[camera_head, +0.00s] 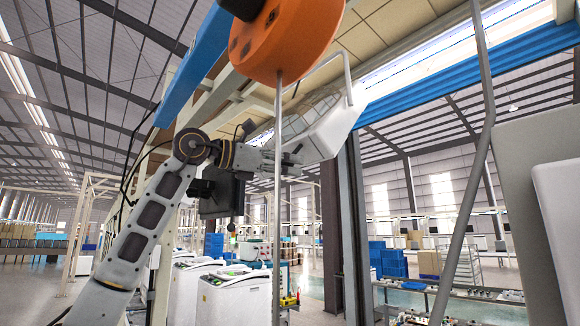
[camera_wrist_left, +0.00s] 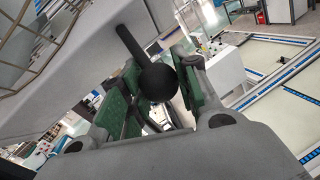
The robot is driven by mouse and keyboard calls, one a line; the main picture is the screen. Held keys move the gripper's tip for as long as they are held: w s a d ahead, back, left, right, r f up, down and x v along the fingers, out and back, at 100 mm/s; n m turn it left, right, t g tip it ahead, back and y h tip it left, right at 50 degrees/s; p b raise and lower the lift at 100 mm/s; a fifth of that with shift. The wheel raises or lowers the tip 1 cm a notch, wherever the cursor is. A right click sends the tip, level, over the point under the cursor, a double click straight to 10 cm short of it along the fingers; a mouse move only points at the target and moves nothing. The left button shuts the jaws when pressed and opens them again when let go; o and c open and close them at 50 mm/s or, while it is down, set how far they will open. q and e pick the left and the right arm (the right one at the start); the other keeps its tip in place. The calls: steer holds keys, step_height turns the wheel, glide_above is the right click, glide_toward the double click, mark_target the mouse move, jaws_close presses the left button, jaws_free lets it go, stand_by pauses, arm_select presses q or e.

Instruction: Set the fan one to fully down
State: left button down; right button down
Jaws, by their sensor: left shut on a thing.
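The fan (camera_head: 322,122), a white housing with a grille on its face, hangs under the overhead frame and is tilted. Part of its pale housing and grille shows at the upper left of the left wrist view (camera_wrist_left: 85,45). A dark rod with a black ball end (camera_wrist_left: 157,82) reaches down from the housing. My left gripper (camera_head: 290,158) is at the fan's lower left edge. In the wrist view its green-padded fingers (camera_wrist_left: 163,98) are on both sides of the black ball, shut on it. The exact contact is partly hidden. My right gripper is not in view.
An orange round body (camera_head: 285,38) with a thin vertical pole (camera_head: 277,230) stands in front of the gripper. A beige overhead frame, a dark post (camera_head: 352,230) and a grey bent tube (camera_head: 468,190) are close by. White machines (camera_head: 234,297) stand below.

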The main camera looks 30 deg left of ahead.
arm_select(q)
steer(key=c, duration=1.2)
jaws_free()
steer(key=shift+s+a+r, duration=0.15)
steer(key=shift+s+r, duration=0.2)
steer(key=shift+r, duration=0.25)
steer(key=shift+o, duration=0.7)
steer(key=shift+s, duration=0.2)
steer(key=shift+w+f, duration=0.25)
steer(key=v, duration=1.2)
steer(key=shift+s, duration=0.2)
steer(key=shift+f, duration=0.1)
